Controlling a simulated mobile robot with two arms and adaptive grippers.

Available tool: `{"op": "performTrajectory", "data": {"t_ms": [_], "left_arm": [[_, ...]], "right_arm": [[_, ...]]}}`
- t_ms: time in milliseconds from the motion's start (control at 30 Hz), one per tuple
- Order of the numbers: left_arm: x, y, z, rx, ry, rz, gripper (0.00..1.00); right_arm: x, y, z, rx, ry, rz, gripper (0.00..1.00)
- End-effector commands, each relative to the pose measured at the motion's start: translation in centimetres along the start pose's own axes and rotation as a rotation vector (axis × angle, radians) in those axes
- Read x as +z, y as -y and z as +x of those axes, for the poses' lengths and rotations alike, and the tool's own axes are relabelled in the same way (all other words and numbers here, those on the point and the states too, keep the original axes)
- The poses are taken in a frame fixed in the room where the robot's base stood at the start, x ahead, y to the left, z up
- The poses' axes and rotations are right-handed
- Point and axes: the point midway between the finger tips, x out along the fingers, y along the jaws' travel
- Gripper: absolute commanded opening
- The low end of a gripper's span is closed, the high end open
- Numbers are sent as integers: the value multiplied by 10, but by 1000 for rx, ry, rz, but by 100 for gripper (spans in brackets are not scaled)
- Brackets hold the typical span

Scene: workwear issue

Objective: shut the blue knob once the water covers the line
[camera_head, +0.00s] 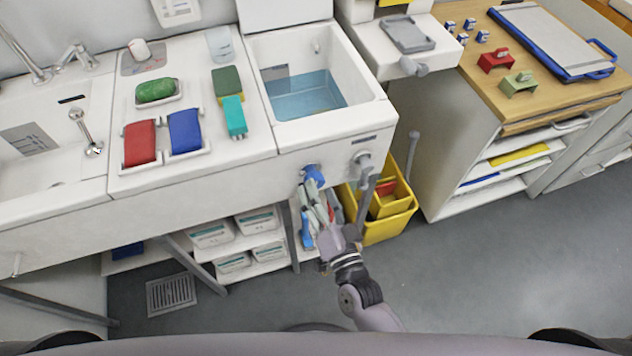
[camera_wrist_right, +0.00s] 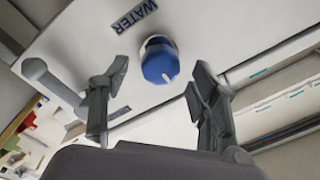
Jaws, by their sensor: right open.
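The blue knob (camera_head: 313,174) is on the front of the white basin unit (camera_head: 366,126), below the basin. In the right wrist view the knob (camera_wrist_right: 158,63) has a white mark and sits near a label reading WATER (camera_wrist_right: 135,16). Bluish water (camera_head: 308,98) lies in the basin, its surface below the rim. I cannot make out a fill line. My right gripper (camera_head: 317,196) is open just in front of the knob. In the wrist view its fingers (camera_wrist_right: 161,79) are spread, with the knob showing between and beyond them, apparently untouched. My left gripper is not in view.
A grey lever (camera_head: 366,174) hangs right of the knob, close to my right gripper. A yellow bucket (camera_head: 392,225) stands on the floor below it. Shelves with white boxes (camera_head: 232,262) are lower left. Red and blue blocks (camera_head: 140,143) lie on the counter. Floor at right is clear.

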Motion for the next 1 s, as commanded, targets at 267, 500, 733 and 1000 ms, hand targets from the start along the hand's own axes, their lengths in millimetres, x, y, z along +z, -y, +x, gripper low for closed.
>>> {"op": "performTrajectory", "data": {"t_ms": [267, 500, 733, 1000], "left_arm": [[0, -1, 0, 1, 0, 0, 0], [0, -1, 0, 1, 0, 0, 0], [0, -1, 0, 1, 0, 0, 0], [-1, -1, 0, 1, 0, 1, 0]], "right_arm": [[1, 0, -60, 1, 4, 0, 56], [0, 0, -83, -1, 0, 1, 56], [0, 0, -85, -1, 0, 1, 56], [0, 0, -85, -1, 0, 1, 56]]}}
